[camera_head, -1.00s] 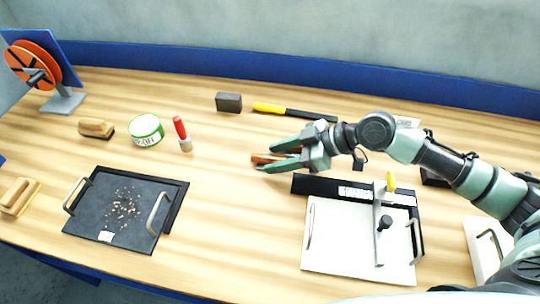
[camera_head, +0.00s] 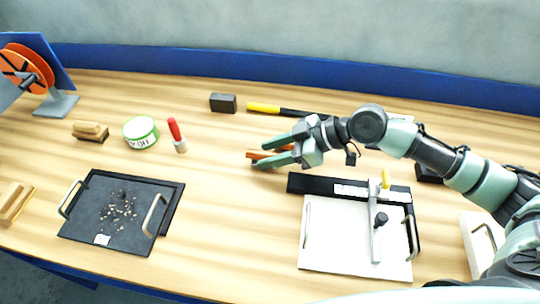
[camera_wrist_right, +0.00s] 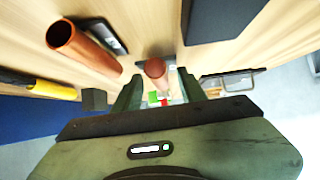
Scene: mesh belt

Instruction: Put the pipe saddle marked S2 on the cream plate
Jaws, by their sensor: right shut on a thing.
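My right gripper (camera_head: 262,157) is low over the middle of the table, its fingers pointing left. It is shut on a copper-brown piece (camera_head: 255,154), which also shows between the fingers in the right wrist view (camera_wrist_right: 155,70). I take this piece for the pipe saddle, but no S2 mark is readable. The cream plate (camera_head: 335,245) lies nearer and to the right of the gripper, with metal handles and a clamp-like bar across its right part. A second copper tube (camera_wrist_right: 90,48) shows in the right wrist view. My left gripper is not in view.
A black bar (camera_head: 315,184) runs along the plate's far edge. A dark tray (camera_head: 85,215) with crumbs is at the left. A green-white tin (camera_head: 141,132), a red-handled tool (camera_head: 175,132), a dark block (camera_head: 223,103) and a yellow-black handled tool (camera_head: 290,111) lie farther back.

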